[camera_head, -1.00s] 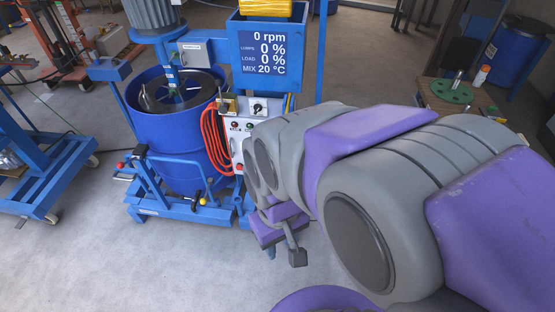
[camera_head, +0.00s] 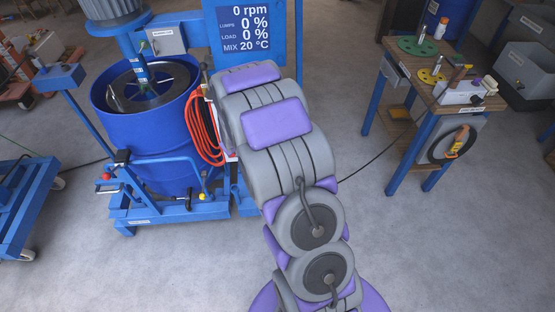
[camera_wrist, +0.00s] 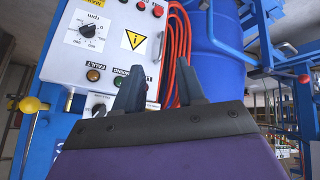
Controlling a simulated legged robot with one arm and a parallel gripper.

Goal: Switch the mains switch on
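In the wrist view the mixer's white control panel (camera_wrist: 112,50) fills the upper left and looks upside down. A dark rotary switch on a white plate (camera_wrist: 98,105) sits low on the panel, partly hidden by my gripper; it looks like the mains switch, but I cannot read its label or position. My gripper (camera_wrist: 157,78) is open and empty, its two dark fingers apart in front of the panel. I cannot tell whether a finger touches the panel. In the head view my arm hides my gripper and most of the panel. The display (camera_head: 246,27) reads 0 rpm.
An orange-red hose (camera_wrist: 179,45) hangs beside the panel, also in the head view (camera_head: 204,130). The blue drum (camera_head: 150,125) stands left of it.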

